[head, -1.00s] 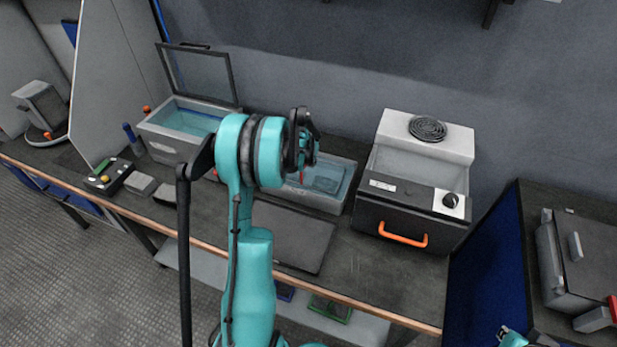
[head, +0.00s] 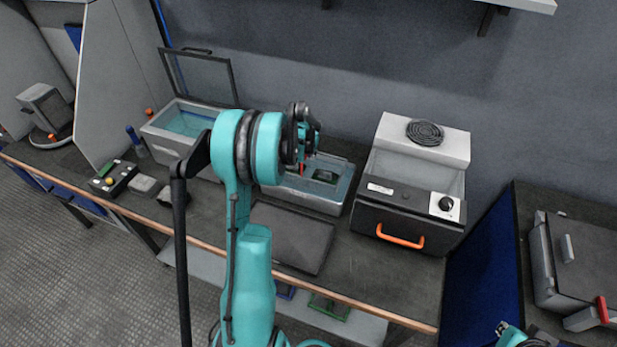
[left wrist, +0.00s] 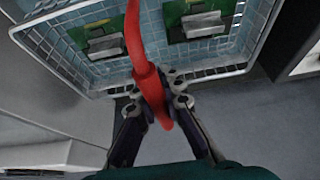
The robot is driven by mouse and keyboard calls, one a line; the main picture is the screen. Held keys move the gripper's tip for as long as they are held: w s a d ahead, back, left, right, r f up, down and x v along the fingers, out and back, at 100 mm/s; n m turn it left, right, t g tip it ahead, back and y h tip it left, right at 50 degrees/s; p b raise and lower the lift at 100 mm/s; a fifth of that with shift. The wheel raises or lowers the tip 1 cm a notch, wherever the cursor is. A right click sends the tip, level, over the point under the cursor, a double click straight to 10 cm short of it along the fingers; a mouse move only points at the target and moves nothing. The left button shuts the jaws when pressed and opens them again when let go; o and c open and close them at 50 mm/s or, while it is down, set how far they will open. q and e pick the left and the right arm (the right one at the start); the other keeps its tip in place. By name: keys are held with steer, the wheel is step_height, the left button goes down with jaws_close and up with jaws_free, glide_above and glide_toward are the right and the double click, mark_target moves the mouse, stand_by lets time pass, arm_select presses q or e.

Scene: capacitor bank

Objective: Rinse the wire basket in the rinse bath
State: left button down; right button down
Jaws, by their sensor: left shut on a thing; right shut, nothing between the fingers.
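My left gripper (left wrist: 160,98) is shut on the red handle (left wrist: 138,50) of the wire basket (left wrist: 190,72). The basket holds green circuit boards (left wrist: 100,38) in grey clips. In the head view my left gripper (head: 308,150) is over the open middle bath (head: 335,205), with the red handle (head: 301,169) below it. A dark and green part of the load (head: 326,177) shows within the bath's outline; the gripper and arm hide the rest. Whether the basket touches the water is unclear. My right gripper (head: 508,333) is shut and empty at the bottom edge, partly cut off.
A bath with a raised glass lid (head: 203,78) stands left. A grey unit with an orange handle (head: 400,237) stands close on the right. A dark flat tray (head: 295,238) lies in front of the middle bath. A button box (head: 112,178) is at the left.

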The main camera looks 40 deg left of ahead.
arm_select(q)
steer(key=shift+r+p, duration=1.4)
steer(key=shift+r, duration=0.95)
steer(key=shift+f, duration=0.1)
stand_by(2.2)
